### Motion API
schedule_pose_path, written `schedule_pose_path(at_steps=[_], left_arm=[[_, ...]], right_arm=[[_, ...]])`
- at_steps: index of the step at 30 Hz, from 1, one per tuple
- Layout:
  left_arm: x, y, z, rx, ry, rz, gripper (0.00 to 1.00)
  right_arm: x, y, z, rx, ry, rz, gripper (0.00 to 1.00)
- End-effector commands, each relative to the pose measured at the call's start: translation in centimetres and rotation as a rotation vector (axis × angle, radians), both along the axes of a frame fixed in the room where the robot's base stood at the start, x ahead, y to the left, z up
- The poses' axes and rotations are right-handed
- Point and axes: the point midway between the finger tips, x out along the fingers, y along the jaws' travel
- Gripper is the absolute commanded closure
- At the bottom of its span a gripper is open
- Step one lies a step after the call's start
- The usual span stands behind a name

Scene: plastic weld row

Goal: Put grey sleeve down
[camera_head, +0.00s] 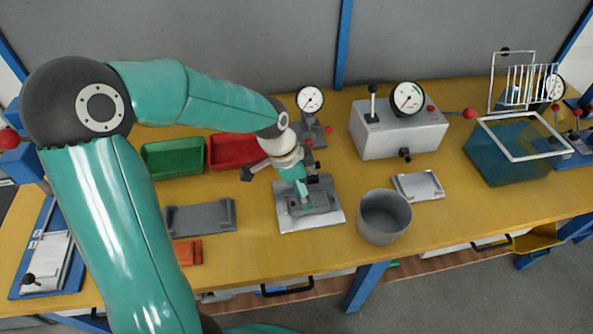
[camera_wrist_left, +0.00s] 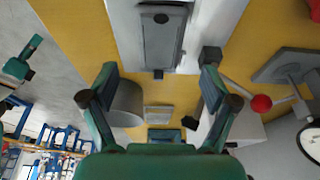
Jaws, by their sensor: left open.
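A grey elongated part (camera_wrist_left: 163,36) lies in the pale metal fixture (camera_head: 335,217) at the middle of the table. I cannot tell for sure whether this part is the grey sleeve. My left gripper (camera_head: 304,192) points down over the fixture and hides some of it. In the left wrist view its two fingers (camera_wrist_left: 160,75) are spread wide, with nothing held between them. A teal and dark piece at the left edge of that view looks like my right gripper (camera_wrist_left: 24,62), with its jaws unclear.
A grey round bin (camera_head: 384,217) stands right of the fixture. A gauge box (camera_head: 398,135) is behind it. Green (camera_head: 172,158) and red (camera_head: 232,151) trays and a grey plate (camera_head: 200,218) lie left. A blue tank (camera_head: 514,155) stands at right.

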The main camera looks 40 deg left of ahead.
Motion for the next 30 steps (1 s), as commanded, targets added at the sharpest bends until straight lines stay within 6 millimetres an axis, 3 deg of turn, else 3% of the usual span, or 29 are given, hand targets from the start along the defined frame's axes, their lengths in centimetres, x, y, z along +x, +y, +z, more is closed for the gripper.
schedule_pose_path(at_steps=[3,10,30], left_arm=[[-0.5,0.5,2.6,0.001,-0.005,0.001,0.13],[-1.3,1.2,5.6,0.0,-0.001,0.0,0.13],[-1.5,1.3,6.3,-0.001,0.001,0.001,0.13]], right_arm=[[0.0,0.0,0.1,0.0,0.0,0.0,1.0],[0.0,0.0,0.1,0.0,0.0,0.0,1.0],[0.0,0.0,0.1,0.0,0.0,0.0,1.0]])
